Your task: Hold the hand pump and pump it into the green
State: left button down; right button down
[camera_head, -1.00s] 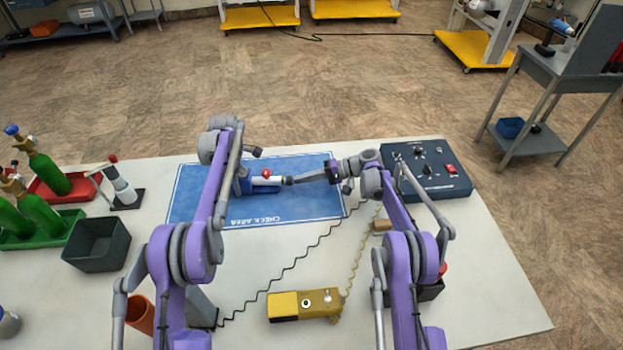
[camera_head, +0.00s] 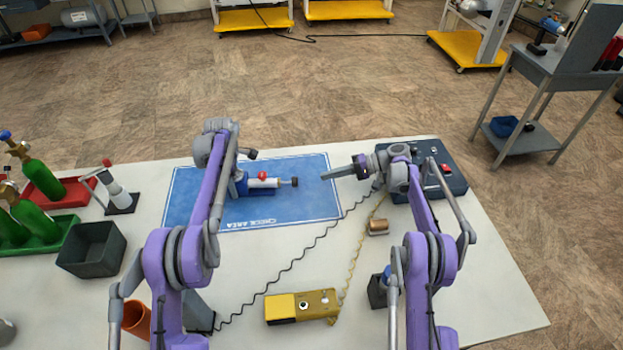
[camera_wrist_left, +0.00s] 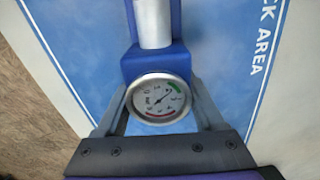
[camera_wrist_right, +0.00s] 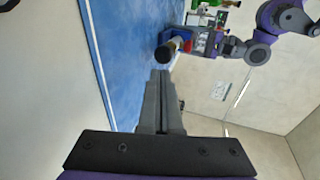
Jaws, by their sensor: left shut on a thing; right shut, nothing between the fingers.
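The hand pump (camera_head: 262,184) lies on the blue check-area mat (camera_head: 290,208). It has a blue body, a silver barrel, a red part on top and a dark end knob (camera_head: 294,182) pointing right. My left gripper (camera_wrist_left: 160,84) is shut on the pump's blue gauge end, one finger on each side. The round gauge (camera_wrist_left: 159,98) faces the left wrist camera; its needle points up-right toward the green arc, though its exact reading is hard to tell. My right gripper (camera_head: 325,177) is shut and empty, a short gap right of the knob. The right wrist view shows the knob (camera_wrist_right: 168,52) beyond its fingertips.
A dark blue control box (camera_head: 428,170) stands behind my right arm. A yellow device (camera_head: 301,306) with a coiled cord and a copper-coloured roll (camera_head: 378,227) lie nearer. Green cylinders, a dark bin (camera_head: 92,250) and an orange cup (camera_head: 137,318) are left.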

pick_arm(q)
jog(key=shift+a, duration=0.1)
pick_arm(e)
jog(key=shift+v, duration=1.55)
jog(key=shift+a, duration=0.1)
pick_arm(q)
grip_release()
